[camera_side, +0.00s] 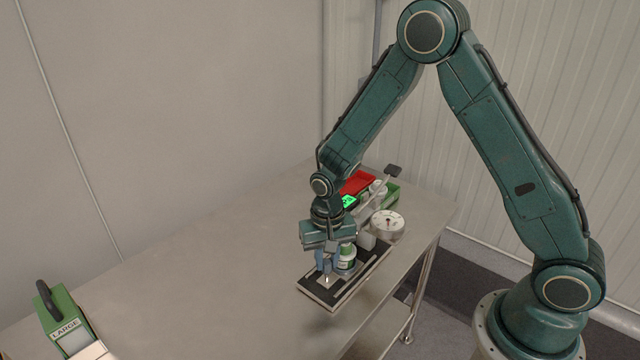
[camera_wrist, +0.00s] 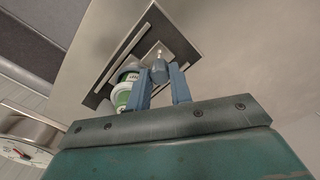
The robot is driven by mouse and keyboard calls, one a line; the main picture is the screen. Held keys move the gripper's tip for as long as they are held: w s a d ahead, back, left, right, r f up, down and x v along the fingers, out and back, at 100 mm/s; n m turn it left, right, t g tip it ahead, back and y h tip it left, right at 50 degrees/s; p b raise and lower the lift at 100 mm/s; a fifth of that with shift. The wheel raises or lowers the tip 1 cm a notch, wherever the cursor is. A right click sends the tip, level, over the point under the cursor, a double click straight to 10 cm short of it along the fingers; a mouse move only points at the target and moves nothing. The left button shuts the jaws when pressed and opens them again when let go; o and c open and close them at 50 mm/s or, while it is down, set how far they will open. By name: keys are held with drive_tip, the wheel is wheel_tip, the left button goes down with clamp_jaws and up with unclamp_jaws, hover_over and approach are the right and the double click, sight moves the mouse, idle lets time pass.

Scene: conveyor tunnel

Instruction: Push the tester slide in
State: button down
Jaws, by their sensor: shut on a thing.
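The tester is a flat black base (camera_side: 313,289) with light edges and rails at the table's front edge. It also shows in the wrist view (camera_wrist: 183,20). A small grey knob (camera_wrist: 159,72) stands over a pale metal plate on this base, which appears to be the slide. My gripper (camera_side: 327,268) points down over the near end of the base. Its blue fingers (camera_wrist: 160,84) are shut on the knob. A green-and-white jar (camera_side: 346,259) stands right beside the fingers; it also shows in the wrist view (camera_wrist: 122,95). The knob is mostly hidden in the side view.
A round dial gauge (camera_side: 387,225) and a grey block (camera_side: 367,240) stand behind the jar. A lever with a dark pad (camera_side: 393,171), a red tray (camera_side: 357,183) and a green tray (camera_side: 391,194) lie farther back. A green box marked LARGE (camera_side: 66,325) is far left. The table between is clear.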

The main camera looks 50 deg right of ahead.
drive_tip(key=c, duration=1.3)
unclamp_jaws()
drive_tip(key=shift+o, duration=0.2)
drive_tip(key=shift+r, duration=0.15)
wheel_tip(320, 180, up, 14)
drive_tip(key=shift+f, duration=0.2)
